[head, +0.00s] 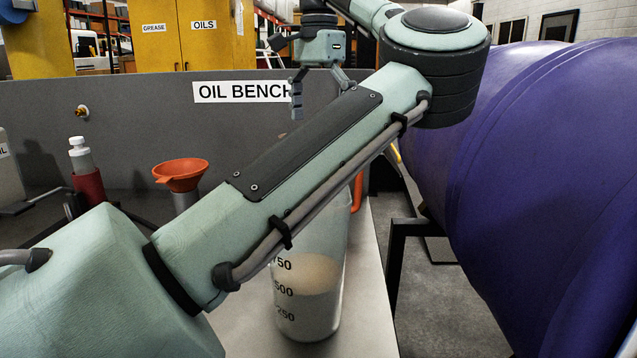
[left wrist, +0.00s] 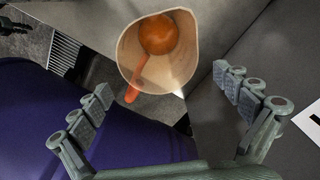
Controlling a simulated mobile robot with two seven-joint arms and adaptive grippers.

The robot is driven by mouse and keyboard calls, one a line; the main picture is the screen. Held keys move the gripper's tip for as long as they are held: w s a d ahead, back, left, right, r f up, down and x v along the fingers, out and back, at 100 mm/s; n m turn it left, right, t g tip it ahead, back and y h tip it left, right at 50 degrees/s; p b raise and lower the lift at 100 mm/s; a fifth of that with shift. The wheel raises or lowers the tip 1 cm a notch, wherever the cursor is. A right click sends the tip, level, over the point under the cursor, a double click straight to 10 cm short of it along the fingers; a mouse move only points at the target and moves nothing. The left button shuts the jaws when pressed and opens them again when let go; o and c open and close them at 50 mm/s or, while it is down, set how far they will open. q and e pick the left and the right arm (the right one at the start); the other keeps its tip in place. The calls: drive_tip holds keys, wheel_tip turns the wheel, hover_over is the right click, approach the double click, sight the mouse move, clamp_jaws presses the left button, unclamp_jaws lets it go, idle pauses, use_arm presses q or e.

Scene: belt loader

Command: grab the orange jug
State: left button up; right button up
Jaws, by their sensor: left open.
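A translucent measuring jug (head: 308,305) with black volume marks and a pale fill stands upright on the bench, partly hidden behind my left arm. A bit of its orange handle (head: 357,192) shows at its right side. The left wrist view looks down on the jug's wide mouth (left wrist: 183,68), with a round orange patch inside and an orange strip running down from it. My left gripper (head: 320,100) is open and empty, fingers pointing down, in front of the bench's back panel. In the left wrist view its fingers (left wrist: 161,82) are spread, with the jug ahead between and beyond them. My right gripper is not in view.
A large purple drum (head: 550,180) is close on the right. The grey back panel (head: 120,110) bears an OIL BENCH sign (head: 240,92).

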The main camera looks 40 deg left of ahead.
use_arm(q)
wheel_tip(320, 180, down, 7)
drive_tip(key=s, duration=0.1)
idle(0.4)
drive_tip(key=shift+f, duration=0.1)
drive_tip(key=c, duration=1.9)
